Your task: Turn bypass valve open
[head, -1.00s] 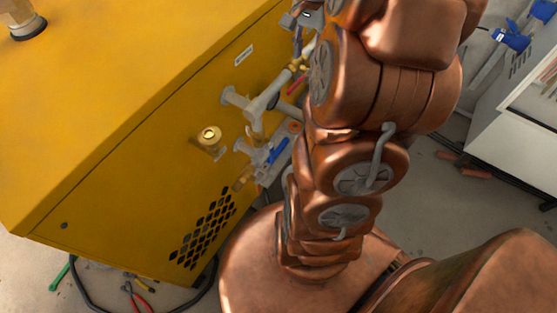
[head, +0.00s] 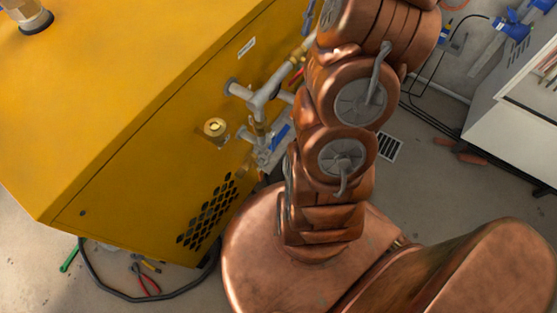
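Valves and grey pipework (head: 262,101) come out of the side of the yellow machine (head: 120,110). A blue lever (head: 279,136) sits on the lower pipe, partly behind my copper arm. A small red handle (head: 298,73) shows on the upper pipe branch. I cannot tell which of them is the bypass valve. My arm rises in front of the pipes and hides their right ends. My gripper is not clearly visible; a small blue-grey piece shows at the top edge beside the arm, but I cannot tell what it is.
A brass fitting (head: 215,128) and a perforated vent (head: 207,213) are on the machine's side. A black hose (head: 150,298) and red-handled pliers (head: 146,281) lie on the floor.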

